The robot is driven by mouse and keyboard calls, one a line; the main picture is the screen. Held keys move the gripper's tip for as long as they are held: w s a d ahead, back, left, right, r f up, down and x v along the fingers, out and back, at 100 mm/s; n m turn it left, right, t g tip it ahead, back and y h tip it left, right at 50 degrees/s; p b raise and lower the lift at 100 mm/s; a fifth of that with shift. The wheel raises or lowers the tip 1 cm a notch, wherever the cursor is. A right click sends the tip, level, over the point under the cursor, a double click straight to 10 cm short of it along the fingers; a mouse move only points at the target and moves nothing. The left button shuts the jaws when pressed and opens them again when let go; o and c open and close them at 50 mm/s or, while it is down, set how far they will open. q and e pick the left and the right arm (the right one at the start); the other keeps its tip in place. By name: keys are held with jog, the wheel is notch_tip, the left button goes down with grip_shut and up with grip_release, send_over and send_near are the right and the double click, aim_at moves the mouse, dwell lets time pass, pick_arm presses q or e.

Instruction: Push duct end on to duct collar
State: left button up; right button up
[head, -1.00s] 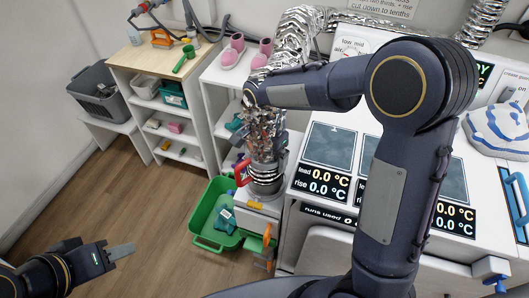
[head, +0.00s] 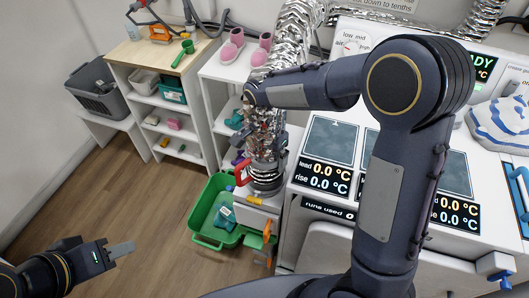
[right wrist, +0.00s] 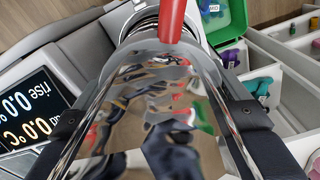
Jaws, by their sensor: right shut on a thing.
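The silver foil duct (head: 290,38) hangs down from the back, and its lower end (right wrist: 150,110) fills the middle of the right wrist view. My right gripper (head: 264,146) is shut on this duct end, with its fingers on both sides. The metal duct collar (head: 267,182) is directly below, on a white housing, with a red lever (head: 242,172) at its side. The collar also shows at the top of the right wrist view (right wrist: 138,24). Whether the duct overlaps the collar rim is hard to tell. My left gripper (head: 122,250) is away at lower left, seen edge-on, apparently empty.
A green bin (head: 212,232) stands on the floor left of the collar. White shelves (head: 178,125) and a grey basket (head: 98,92) are farther left. A white instrument panel (head: 330,150) borders the collar on the right. The wooden floor at left is clear.

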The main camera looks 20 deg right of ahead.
jog(key=shift+f, duration=0.3)
jog(key=o, duration=0.7)
notch_tip(320, 180, up, 8)
jog(key=shift+f, duration=0.1)
